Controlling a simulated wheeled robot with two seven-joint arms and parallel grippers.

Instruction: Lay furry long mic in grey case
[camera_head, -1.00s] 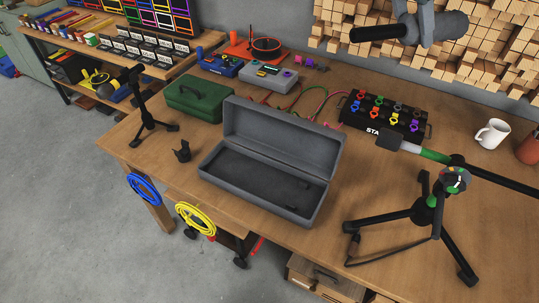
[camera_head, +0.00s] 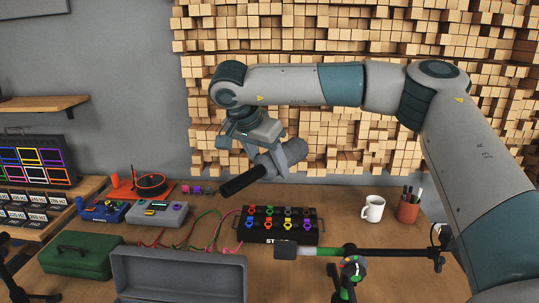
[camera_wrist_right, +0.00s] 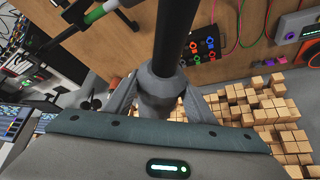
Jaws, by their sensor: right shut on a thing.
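My right gripper (camera_head: 268,158) is shut on a long dark mic (camera_head: 243,181), held near level in the air above the back of the table. Its left end is a black cylinder; its right end is greyer, and I cannot make out fur. In the right wrist view my right gripper (camera_wrist_right: 160,98) grips a grey collar, and the mic's black shaft (camera_wrist_right: 174,35) runs up out of frame. The open grey case (camera_head: 180,270) stands below and left of the mic; only its raised lid shows, and its inside is cut off at the bottom. My left gripper is out of view.
A black pedal board (camera_head: 280,225) lies below the mic. A boom stand (camera_head: 375,252) reaches across in front of it. A white mug (camera_head: 373,208) and a pen cup (camera_head: 408,208) stand at right, a green box (camera_head: 75,255) at left. Wood blocks (camera_head: 350,40) cover the wall.

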